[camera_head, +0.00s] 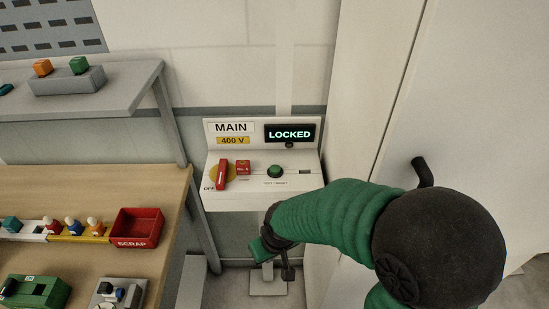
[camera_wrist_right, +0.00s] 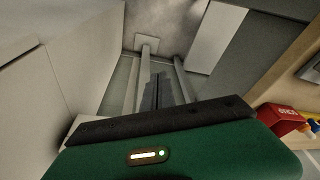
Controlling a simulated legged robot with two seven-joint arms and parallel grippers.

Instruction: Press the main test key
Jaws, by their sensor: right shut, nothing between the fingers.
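The MAIN 400 V box (camera_head: 262,200) stands against the back wall in the head view. Its sloped face carries a round green button (camera_head: 275,171), with small lettering below it that seems to read TEST / RESET. To its left are a red lever (camera_head: 222,174) on a yellow disc and a red tag or lock (camera_head: 243,167). A display (camera_head: 289,133) reads LOCKED in green. My right gripper (camera_head: 288,274) is below and in front of the box, apart from the button. Its fingers (camera_wrist_right: 158,90) are together and empty in the wrist view. My left gripper is out of view.
A wooden bench (camera_head: 120,185) on the left holds a red SCRAP bin (camera_head: 137,228), several small figures and a green device (camera_head: 35,290). A grey shelf (camera_head: 125,90) is above it. A pale cabinet (camera_head: 465,100) with a dark handle (camera_head: 422,172) closes off the right side.

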